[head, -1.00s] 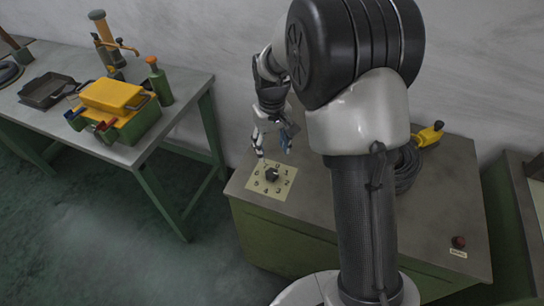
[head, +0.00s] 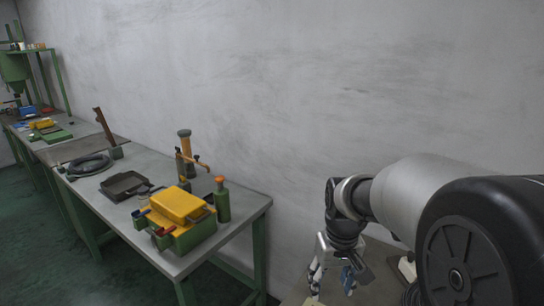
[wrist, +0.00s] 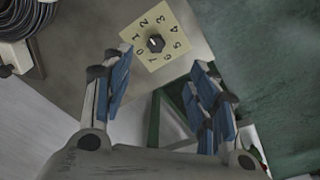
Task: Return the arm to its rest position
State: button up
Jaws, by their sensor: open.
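My gripper (head: 333,282) hangs at the bottom of the head view, its lower part close to the picture's edge. In the wrist view my gripper (wrist: 162,66) is open, with two blue-padded fingers apart and nothing between them. A pale plate (wrist: 174,27) with numbers around a black dial knob (wrist: 155,43) lies beyond the fingertips on a grey bench top. The gripper appears apart from the knob. My arm is bent, with its large black joint at the lower right of the head view.
A bench (head: 245,207) on the left holds a yellow-topped green box (head: 180,205), a green bottle (head: 222,201), a dark tray (head: 124,186) and a coiled hose (head: 89,166). A bare wall (head: 300,90) stands behind. A cable coil (wrist: 14,22) shows in the wrist view.

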jog(key=s+r+t, duration=0.1)
jog(key=s+r, duration=0.3)
jog(key=s, duration=0.7)
jog(key=s+r+m+t, duration=0.1)
jog(key=s+r, duration=0.3)
jog(key=s, duration=0.7)
jog(key=shift+s+t, duration=0.4)
jog(key=shift+t, duration=0.4)
jog(key=shift+c, duration=0.4)
